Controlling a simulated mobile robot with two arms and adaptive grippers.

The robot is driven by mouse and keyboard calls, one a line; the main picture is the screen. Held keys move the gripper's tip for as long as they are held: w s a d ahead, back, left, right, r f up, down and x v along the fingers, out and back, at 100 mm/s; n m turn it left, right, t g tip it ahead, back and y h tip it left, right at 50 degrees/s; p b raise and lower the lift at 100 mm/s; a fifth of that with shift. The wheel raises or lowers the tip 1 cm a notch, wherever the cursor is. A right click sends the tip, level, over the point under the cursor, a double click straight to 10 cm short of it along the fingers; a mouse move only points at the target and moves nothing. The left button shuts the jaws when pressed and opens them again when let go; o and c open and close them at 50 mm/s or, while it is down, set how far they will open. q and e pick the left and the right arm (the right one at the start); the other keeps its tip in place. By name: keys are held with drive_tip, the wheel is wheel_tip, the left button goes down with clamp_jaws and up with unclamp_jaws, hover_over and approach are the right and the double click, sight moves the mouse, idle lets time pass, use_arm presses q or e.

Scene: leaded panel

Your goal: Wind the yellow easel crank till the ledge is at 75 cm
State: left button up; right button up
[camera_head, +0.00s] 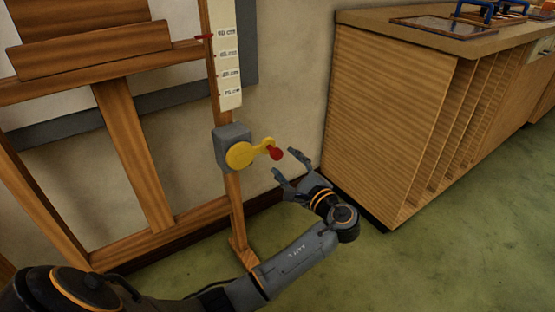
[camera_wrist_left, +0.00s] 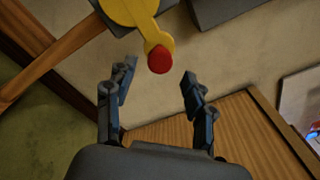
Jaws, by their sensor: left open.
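The yellow crank (camera_head: 243,154) is mounted on a grey box (camera_head: 232,134) on the easel's right post, and its arm points right to a red knob (camera_head: 275,153). My left gripper (camera_head: 287,163) is open and empty just right of the knob, apart from it. In the left wrist view the red knob (camera_wrist_left: 160,61) shows beyond and between the open fingertips (camera_wrist_left: 158,82). The wooden ledge (camera_head: 95,49) has a red pointer (camera_head: 204,37) near the top mark of the white scale (camera_head: 228,60). The scale's bottom mark seems to read 75 cm. My right gripper is not in view.
A wooden cabinet (camera_head: 385,110) with vertical slots stands right of the gripper. A framed panel (camera_head: 440,26) and blue-handled items lie on its top. The easel's foot (camera_head: 243,254) stands on the green floor, beside my left forearm.

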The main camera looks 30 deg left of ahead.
sight(279, 156)
use_arm(q)
drive_tip(key=b+x, duration=0.1)
drive_tip(key=x, duration=0.4)
drive_tip(key=shift+w+a, duration=0.1)
clamp_jaws()
